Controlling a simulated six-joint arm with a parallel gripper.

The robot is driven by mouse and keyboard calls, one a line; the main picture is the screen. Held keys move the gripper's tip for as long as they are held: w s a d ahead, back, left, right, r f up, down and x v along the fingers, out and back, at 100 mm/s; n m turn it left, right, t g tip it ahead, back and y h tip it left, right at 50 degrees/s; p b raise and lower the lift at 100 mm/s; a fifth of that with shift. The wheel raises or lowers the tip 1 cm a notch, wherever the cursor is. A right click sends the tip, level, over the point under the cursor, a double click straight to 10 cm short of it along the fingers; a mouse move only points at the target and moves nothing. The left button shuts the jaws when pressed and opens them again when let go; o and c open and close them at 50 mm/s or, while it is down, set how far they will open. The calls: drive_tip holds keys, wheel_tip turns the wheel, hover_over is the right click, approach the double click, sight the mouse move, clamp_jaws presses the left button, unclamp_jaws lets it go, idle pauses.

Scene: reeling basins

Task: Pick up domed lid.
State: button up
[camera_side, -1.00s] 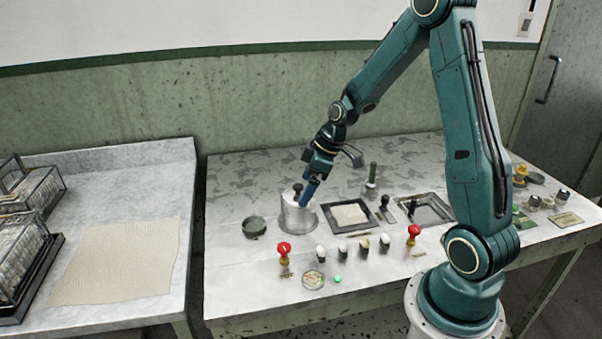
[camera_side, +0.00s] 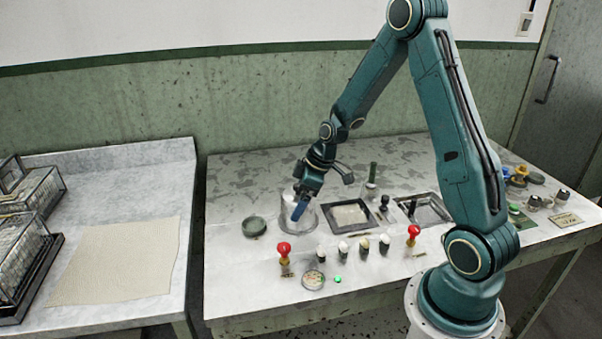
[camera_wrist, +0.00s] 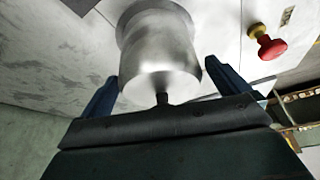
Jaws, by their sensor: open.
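The domed lid (camera_side: 307,222) is a pale, shiny metal cover on the table, near the table's left side. In the wrist view the lid (camera_wrist: 158,50) fills the upper middle, with its dark knob (camera_wrist: 162,98) pointing toward my palm. My gripper (camera_side: 296,216) is over the lid from above and hides its top and knob in the side view. My gripper is open, with one blue finger on each side of the lid in the wrist view (camera_wrist: 162,72). I cannot tell whether either finger touches it.
A dark green dish (camera_side: 254,226) stands left of the lid. A black frame with pale cloth (camera_side: 350,215) lies close on its right. The table behind is clear.

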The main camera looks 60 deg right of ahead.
drive_tip(key=shift+c, duration=0.2)
drive_tip(key=c, duration=0.9)
drive_tip(key=shift+r, duration=0.15)
wheel_tip(320, 180, up, 20)
idle(0.6)
